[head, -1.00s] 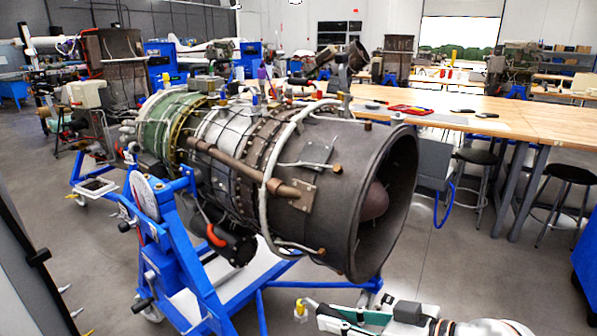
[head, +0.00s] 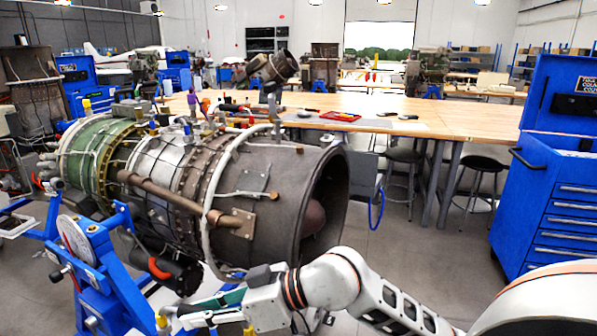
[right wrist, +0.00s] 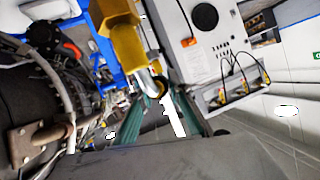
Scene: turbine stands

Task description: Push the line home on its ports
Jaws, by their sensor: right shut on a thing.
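My right gripper (head: 188,314) is low in the head view, in front of the engine's near side. Its teal fingers are shut on a yellow-ended fitting (head: 163,323), with the yellow end at the fingertips. In the right wrist view the fitting (right wrist: 118,32) is a large yellow block with a metal sleeve between the fingers (right wrist: 165,105). I cannot tell whether it is an end of the line. The turbine engine (head: 180,175) lies on a blue stand (head: 105,280). A pale curved pipe (head: 213,190) wraps its casing. I cannot make out the ports. My left gripper is out of view.
A wooden workbench (head: 450,115) with a red tray (head: 340,117) and tools runs behind the engine. Dark stools (head: 483,163) stand under its edge. A blue tool cabinet (head: 570,230) stands at the right. Grey floor (head: 420,250) is open between cabinet and engine.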

